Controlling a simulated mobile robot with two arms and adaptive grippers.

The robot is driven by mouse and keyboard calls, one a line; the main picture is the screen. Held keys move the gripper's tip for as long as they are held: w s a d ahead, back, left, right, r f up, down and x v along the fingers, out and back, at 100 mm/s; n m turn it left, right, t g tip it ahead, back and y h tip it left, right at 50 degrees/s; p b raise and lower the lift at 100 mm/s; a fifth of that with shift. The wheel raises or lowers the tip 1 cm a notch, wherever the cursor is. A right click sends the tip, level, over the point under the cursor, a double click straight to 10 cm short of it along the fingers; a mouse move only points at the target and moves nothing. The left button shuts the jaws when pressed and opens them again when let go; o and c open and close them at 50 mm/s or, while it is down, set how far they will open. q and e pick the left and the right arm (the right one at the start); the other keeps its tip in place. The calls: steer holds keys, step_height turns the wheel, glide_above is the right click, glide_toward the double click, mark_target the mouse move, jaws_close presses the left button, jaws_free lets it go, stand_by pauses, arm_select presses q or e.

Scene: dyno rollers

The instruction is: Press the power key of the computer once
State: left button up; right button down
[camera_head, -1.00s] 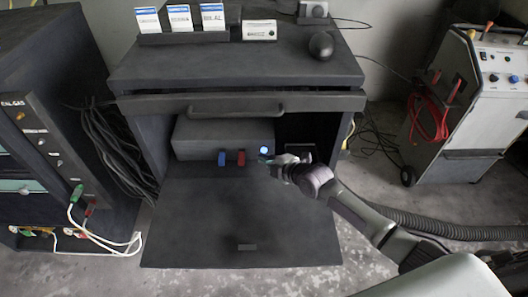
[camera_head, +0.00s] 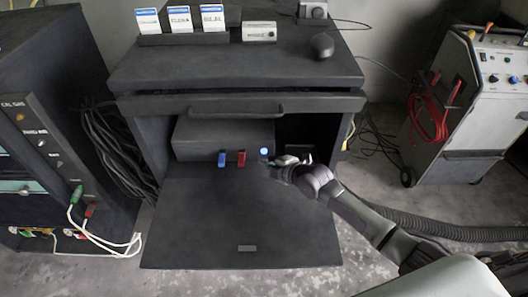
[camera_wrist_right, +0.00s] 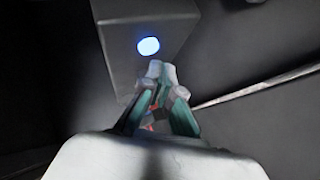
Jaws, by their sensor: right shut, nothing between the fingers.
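The computer (camera_head: 225,138) is a dark grey box inside the open cabinet. Its power key (camera_head: 264,152) glows blue at the right end of its front, and it also shows as a bright blue disc (camera_wrist_right: 148,46) in the right wrist view. My right gripper (camera_head: 270,161) is shut and empty, just right of and below the key. In the right wrist view the closed fingertips (camera_wrist_right: 158,68) lie just below the key; I cannot tell whether they touch the computer. My left gripper is out of view.
A blue plug (camera_head: 222,158) and a red plug (camera_head: 241,158) sit left of the key on the computer's front. The cabinet's lowered flap (camera_head: 240,215) lies below. A drawer with a handle (camera_head: 236,113) is above. A grey cart (camera_head: 465,120) stands at right.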

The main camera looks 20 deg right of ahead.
steer(key=shift+w+d+b, duration=0.1)
steer(key=shift+w+b, duration=0.25)
steer(key=shift+w, duration=0.1)
steer(key=shift+w+d+b, duration=0.1)
steer(key=shift+w+b, duration=0.25)
steer(key=shift+b, duration=0.05)
stand_by(0.6)
steer(key=shift+r, duration=0.1)
steer(key=shift+s+p, duration=0.55)
steer(key=shift+p, duration=0.15)
steer(key=shift+s+a, duration=0.2)
steer(key=shift+s, duration=0.05)
